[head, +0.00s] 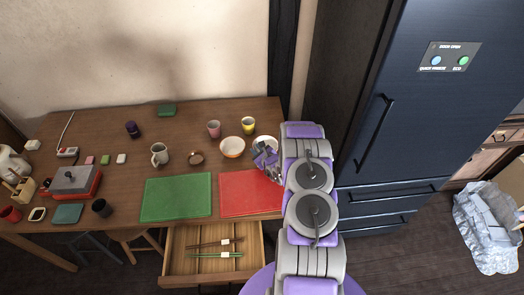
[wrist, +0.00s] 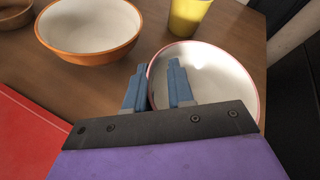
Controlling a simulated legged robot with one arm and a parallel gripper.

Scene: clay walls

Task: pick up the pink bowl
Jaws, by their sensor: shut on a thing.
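The pink bowl (wrist: 225,75) is white inside with a thin pink rim and stands at the right of the wooden table. It also shows in the head view (head: 265,141), partly covered by my gripper. My gripper (wrist: 152,75) reaches over the bowl's near left side in the wrist view. One finger is outside the bowl and the other inside, with the wall between them. The jaws are shut on the wall. My gripper also shows in the head view (head: 263,153), and my arm covers part of the table's right end.
An orange bowl (wrist: 90,30) stands close to the left of the pink bowl. A yellow cup (wrist: 190,14) stands behind it. A red mat (head: 248,195) and a green mat (head: 178,196) lie in front. An open drawer (head: 180,274) sticks out below; a fridge (head: 430,90) stands right.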

